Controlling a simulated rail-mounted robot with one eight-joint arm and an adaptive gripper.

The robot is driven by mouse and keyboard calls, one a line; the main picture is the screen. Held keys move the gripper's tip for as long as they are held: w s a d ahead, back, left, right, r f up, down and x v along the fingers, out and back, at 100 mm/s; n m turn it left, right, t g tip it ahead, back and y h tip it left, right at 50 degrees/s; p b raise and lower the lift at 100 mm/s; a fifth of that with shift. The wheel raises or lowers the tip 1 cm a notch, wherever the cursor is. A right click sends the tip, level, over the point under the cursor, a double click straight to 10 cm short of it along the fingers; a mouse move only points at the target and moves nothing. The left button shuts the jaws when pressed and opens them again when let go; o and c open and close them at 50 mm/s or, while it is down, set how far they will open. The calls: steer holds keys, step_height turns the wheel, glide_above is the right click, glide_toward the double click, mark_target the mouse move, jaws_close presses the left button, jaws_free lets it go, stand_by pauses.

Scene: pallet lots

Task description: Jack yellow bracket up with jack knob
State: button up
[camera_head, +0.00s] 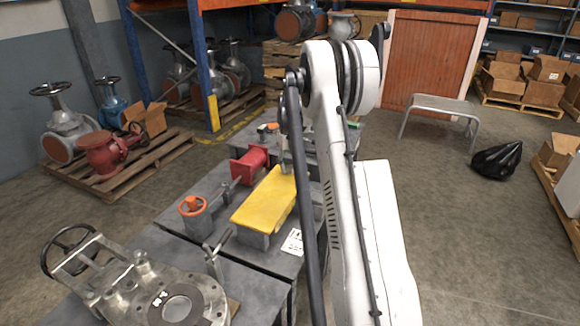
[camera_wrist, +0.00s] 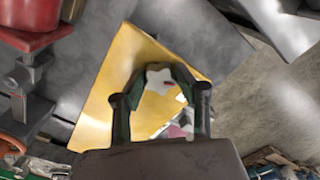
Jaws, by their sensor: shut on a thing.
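The yellow bracket (camera_head: 264,203) is a long plate on a grey support on the grey bench in the head view. It also shows in the wrist view (camera_wrist: 108,92), behind my gripper. My gripper (camera_wrist: 160,82) has dark fingers with green pads, closed around a pale lobed thing (camera_wrist: 157,78) over the plate. I cannot tell for certain whether this thing is the jack knob. An orange round knob (camera_head: 192,205) tops a grey post left of the bracket. In the head view my arm hides most of the gripper.
A red flanged part (camera_head: 250,164) stands behind the bracket, close by. A steel valve with a handwheel (camera_head: 140,285) lies at the front of the bench. A white label (camera_head: 292,242) lies at the bench's right edge. Open floor lies right of my arm.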

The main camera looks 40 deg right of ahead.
mark_target(290, 167)
steer(key=shift+f, duration=0.1)
steer(key=o, duration=1.1)
steer(key=shift+o, duration=0.2)
step_height(290, 167, up, 12)
